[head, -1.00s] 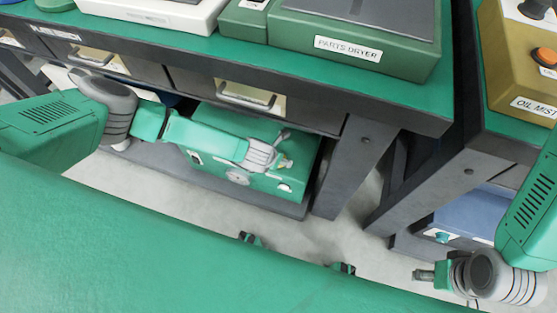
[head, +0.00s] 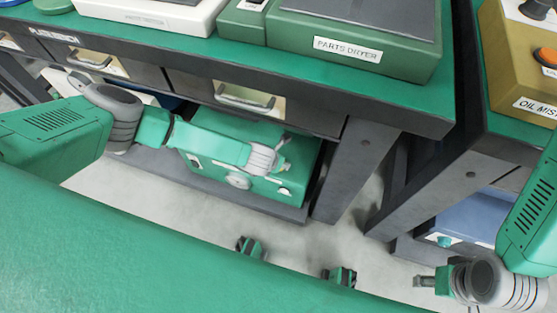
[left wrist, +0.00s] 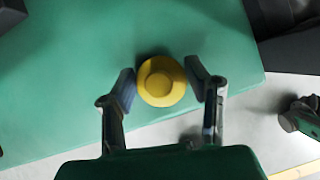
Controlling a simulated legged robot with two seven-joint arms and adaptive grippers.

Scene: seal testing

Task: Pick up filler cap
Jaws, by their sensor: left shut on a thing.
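The yellow round filler cap (left wrist: 162,76) is between the two dark fingers of my left gripper (left wrist: 160,80) in the left wrist view. The gripper is shut on the cap, over a flat green surface with floor to its right. I cannot tell whether the cap is clear of that surface. In the head view my left arm reaches to the green machine (head: 217,122) on the low shelf under the bench.
The bench (head: 408,96) overhangs the machine, with drawers and a thick dark leg (head: 356,165) to the right. A parts dryer (head: 350,45) stands on top. A second bench with an oil mist box (head: 515,65) is at right. Grey floor (head: 180,200) lies open in front.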

